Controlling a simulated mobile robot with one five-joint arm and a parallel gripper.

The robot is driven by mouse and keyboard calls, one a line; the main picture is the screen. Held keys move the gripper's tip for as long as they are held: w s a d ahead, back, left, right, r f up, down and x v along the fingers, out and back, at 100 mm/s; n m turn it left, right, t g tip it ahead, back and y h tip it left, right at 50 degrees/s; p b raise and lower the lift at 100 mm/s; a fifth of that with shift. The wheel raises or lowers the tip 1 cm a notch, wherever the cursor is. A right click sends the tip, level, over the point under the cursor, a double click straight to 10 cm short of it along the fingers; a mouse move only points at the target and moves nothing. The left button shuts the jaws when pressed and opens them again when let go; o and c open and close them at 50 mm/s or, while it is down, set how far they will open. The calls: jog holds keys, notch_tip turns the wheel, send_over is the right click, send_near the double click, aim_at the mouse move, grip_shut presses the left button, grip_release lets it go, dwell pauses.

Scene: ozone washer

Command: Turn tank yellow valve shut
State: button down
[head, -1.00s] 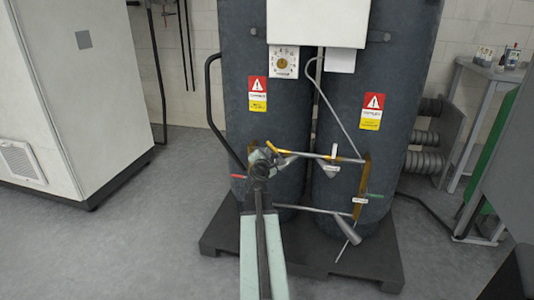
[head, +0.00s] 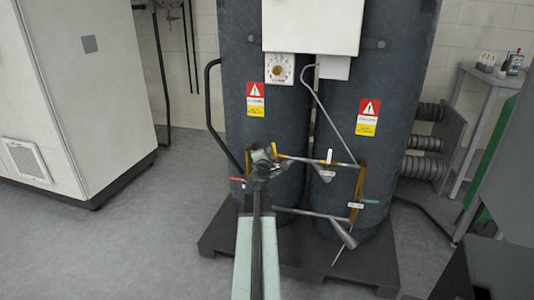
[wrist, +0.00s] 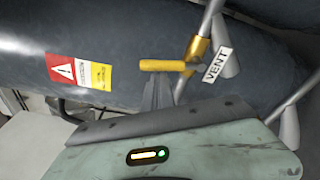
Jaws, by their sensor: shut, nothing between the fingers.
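The yellow valve handle (head: 274,149) is on the pipework in front of the dark tanks (head: 260,110). In the wrist view the yellow handle (wrist: 165,65) lies across the picture, beside a brass fitting (wrist: 195,48) and a white VENT tag (wrist: 217,65). My gripper (head: 269,157) is at the left end of the upper pipe, close beside the handle. In the wrist view my gripper (wrist: 157,80) is shut and empty, with its fingertips just below the handle's left half. I cannot tell whether they touch it.
A red handle (head: 237,179) is at the left and a green handle (head: 370,201) at the right. A metal pipe (head: 338,162) and a cone-shaped outlet (head: 342,235) are close by. A white cabinet (head: 65,85) stands left. The floor (head: 150,220) between is clear.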

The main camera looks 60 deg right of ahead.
jog(key=shift+s+d+r, duration=0.15)
jog(key=shift+s+d, duration=0.05)
jog(key=shift+s, duration=0.55)
